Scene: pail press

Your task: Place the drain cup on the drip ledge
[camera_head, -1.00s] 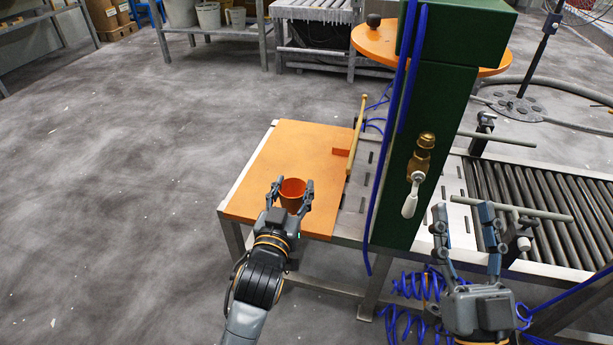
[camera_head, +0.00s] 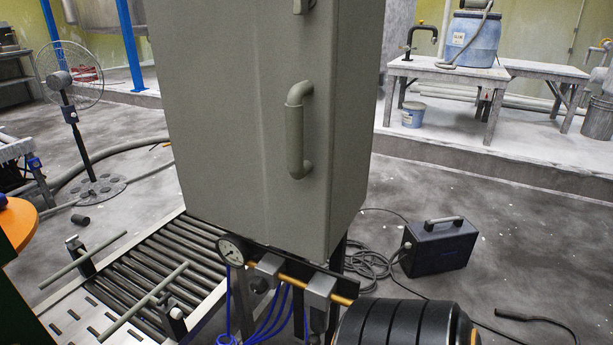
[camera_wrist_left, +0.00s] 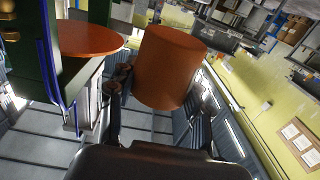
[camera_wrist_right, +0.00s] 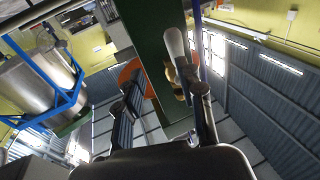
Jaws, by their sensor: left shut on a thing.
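The drain cup is likely the orange cup (camera_wrist_left: 168,68) in the left wrist view. My left gripper (camera_wrist_left: 160,90) is shut on it, with a finger on each side. My right gripper (camera_wrist_right: 165,100) is open in the right wrist view. The white lever handle (camera_wrist_right: 177,48) of a brass valve shows between and beyond its fingers, beside the green column (camera_wrist_right: 150,50). I cannot tell whether they touch. Neither gripper shows in the head view. I cannot make out the drip ledge for sure in any view.
A large grey cabinet with a handle (camera_head: 296,130) stands in the head view beside the roller conveyor (camera_head: 150,270). A pressure gauge (camera_head: 231,250) and blue hoses sit below it. A dark box (camera_head: 440,248) with cables lies on the floor. Floor at right is mostly clear.

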